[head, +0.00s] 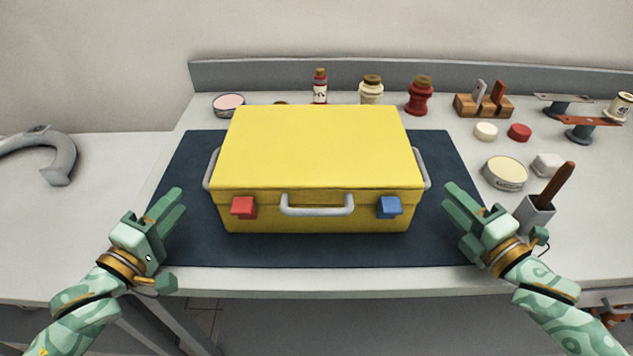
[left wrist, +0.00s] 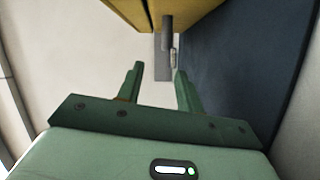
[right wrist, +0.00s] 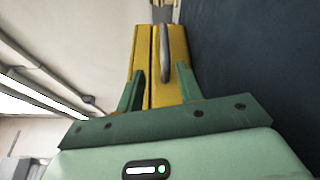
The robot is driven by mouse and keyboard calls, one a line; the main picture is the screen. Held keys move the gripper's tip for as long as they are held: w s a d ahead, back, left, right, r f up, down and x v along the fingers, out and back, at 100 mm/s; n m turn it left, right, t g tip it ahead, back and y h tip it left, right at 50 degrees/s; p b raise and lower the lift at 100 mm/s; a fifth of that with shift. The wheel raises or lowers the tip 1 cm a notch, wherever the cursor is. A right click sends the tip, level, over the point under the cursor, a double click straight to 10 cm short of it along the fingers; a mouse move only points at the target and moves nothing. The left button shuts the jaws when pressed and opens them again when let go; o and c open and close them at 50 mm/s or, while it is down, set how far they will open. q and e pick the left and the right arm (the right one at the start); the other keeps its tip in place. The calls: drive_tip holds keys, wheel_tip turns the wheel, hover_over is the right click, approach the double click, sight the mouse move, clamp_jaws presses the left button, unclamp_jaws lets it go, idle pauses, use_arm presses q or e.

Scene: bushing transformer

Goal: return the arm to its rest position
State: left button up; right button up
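My left gripper (head: 167,212) is at the left front of the dark mat, apart from the yellow case. In the left wrist view its two fingers (left wrist: 157,85) are spread with nothing between them. My right gripper (head: 463,210) is at the right front of the mat, also apart from the case. In the right wrist view its fingers (right wrist: 160,85) are spread and empty, with the case behind them. The yellow case (head: 318,145) stands on the dark mat (head: 310,252) with its lid down. It has a grey front handle (head: 317,209), a red latch (head: 243,208) and a blue latch (head: 389,207).
Small bottles, jars and a wooden block (head: 483,106) line the back of the table. Tins, a grey holder (head: 535,214) with a brown-handled tool and small stands sit at the right. A grey horseshoe-shaped thing (head: 58,160) lies at far left. The mat's front strip is clear.

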drive_tip(key=shift+s+d, duration=0.3)
drive_tip(key=shift+s, duration=0.35)
drive_tip(key=shift+r, duration=0.1)
